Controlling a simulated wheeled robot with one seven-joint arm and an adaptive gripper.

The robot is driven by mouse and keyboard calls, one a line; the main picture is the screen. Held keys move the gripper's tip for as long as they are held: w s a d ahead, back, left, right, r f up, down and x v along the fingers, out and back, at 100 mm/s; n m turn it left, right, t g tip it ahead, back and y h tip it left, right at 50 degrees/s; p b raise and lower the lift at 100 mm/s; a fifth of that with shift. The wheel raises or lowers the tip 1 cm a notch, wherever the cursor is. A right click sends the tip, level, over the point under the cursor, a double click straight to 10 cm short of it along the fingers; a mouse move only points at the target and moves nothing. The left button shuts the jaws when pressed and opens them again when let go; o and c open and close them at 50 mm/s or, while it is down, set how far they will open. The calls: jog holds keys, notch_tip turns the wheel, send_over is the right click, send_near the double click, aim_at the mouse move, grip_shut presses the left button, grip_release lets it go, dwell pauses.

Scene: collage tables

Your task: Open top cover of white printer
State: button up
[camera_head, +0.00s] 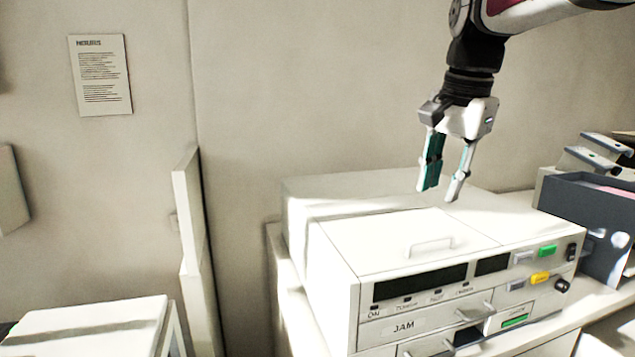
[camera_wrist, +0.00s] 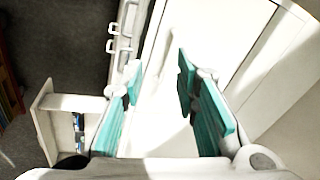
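The white printer (camera_head: 335,255) stands on a white surface, with a dark display strip, buttons and a "JAM" label on its front. Its top cover (camera_head: 400,236) lies flat and closed, with a small bar handle (camera_head: 431,246) near the front edge. My gripper (camera_head: 440,192) hangs above the rear part of the printer top, pointing down, fingers apart and empty. It is behind the handle in the head view and not touching it. In the wrist view the open teal-padded fingers (camera_wrist: 158,82) frame the bright white top (camera_wrist: 160,125); the cover handle cannot be made out there.
A dark file box (camera_head: 590,215) stands close to the printer's right, with a grey metal device (camera_head: 597,155) behind it. A wall rises behind the printer. A low white table (camera_head: 85,325) is at the left, and the space above the printer is clear.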

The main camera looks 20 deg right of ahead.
jog(key=s+a+f+n+t, duration=0.3)
jog(key=s+a+f+n, duration=1.05)
jog(key=s, duration=0.35)
jog(key=w+d+r+n+g, duration=0.2)
jog(key=w+d+r+n, duration=0.5)
jog(key=w+d+n, duration=0.25)
jog(key=w+d+r+n+g, duration=0.2)
jog(key=w+d+r+n, duration=0.65)
jog(key=w+n, duration=0.2)
send_over(431, 254)
jog(key=shift+m, duration=0.45)
notch_tip(431, 254, down, 14)
jog(key=shift+f+p, duration=0.15)
jog(key=shift+p, duration=0.2)
jog(key=shift+c, duration=0.3)
grip_shut()
